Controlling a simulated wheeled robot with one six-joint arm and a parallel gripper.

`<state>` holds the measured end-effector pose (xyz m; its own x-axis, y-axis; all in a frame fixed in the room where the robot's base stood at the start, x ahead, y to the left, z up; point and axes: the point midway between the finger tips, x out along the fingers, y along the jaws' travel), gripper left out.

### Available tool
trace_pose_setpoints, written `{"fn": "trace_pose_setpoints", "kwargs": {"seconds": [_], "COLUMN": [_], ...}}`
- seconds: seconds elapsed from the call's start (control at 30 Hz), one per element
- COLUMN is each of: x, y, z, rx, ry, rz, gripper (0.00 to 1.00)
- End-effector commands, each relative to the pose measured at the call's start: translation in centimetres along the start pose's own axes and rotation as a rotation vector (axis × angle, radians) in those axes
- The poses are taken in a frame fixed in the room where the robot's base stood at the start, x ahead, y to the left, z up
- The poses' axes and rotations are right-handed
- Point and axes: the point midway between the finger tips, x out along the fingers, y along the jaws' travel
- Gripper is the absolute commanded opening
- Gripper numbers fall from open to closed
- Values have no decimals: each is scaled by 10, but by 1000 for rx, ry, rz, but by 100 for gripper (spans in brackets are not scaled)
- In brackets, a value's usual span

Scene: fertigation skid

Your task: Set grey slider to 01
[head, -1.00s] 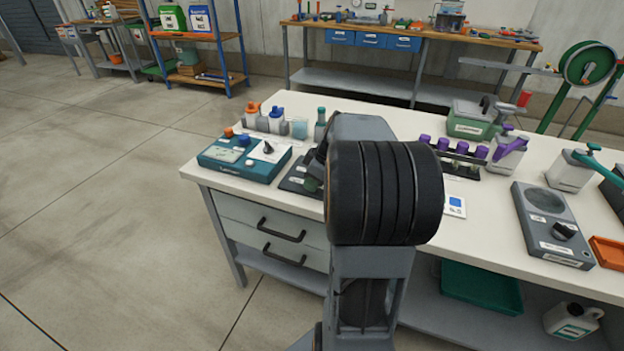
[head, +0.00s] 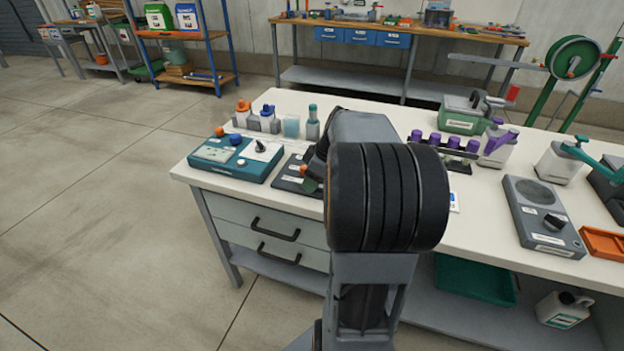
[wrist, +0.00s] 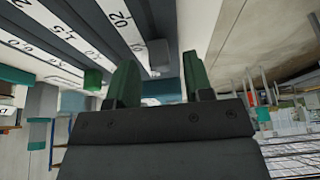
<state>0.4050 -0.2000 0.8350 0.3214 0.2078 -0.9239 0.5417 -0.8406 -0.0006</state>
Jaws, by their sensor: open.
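The dark slider panel (head: 292,181) lies on the white bench, partly hidden behind my arm in the head view. In the wrist view it fills the upper left, with white number strips (wrist: 97,50) seen upside down. A grey block (wrist: 160,57), which looks like the grey slider's cap, sits near a strip. A green cap (wrist: 93,78) is left of it. My gripper (wrist: 160,84) shows two green fingers, apart, with nothing clearly between them. The grey block appears just beyond the gap; I cannot tell whether they touch. The grey slider's setting cannot be read.
A teal instrument box (head: 236,158) sits left of the panel, with small bottles (head: 268,118) behind it. A rack of purple-capped vials (head: 445,146) and a grey dial box (head: 540,215) stand to the right. The floor left of the bench is clear.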

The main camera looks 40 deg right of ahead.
Motion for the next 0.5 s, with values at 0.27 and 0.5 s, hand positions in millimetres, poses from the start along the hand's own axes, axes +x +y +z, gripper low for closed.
{"fn": "trace_pose_setpoints", "kwargs": {"seconds": [0.27, 0.5], "x": [-56, -100], "y": [0, 0], "z": [-1, -1], "rx": [1, 0], "ry": [0, 0], "rz": [6, 3], "gripper": [47, 47]}}
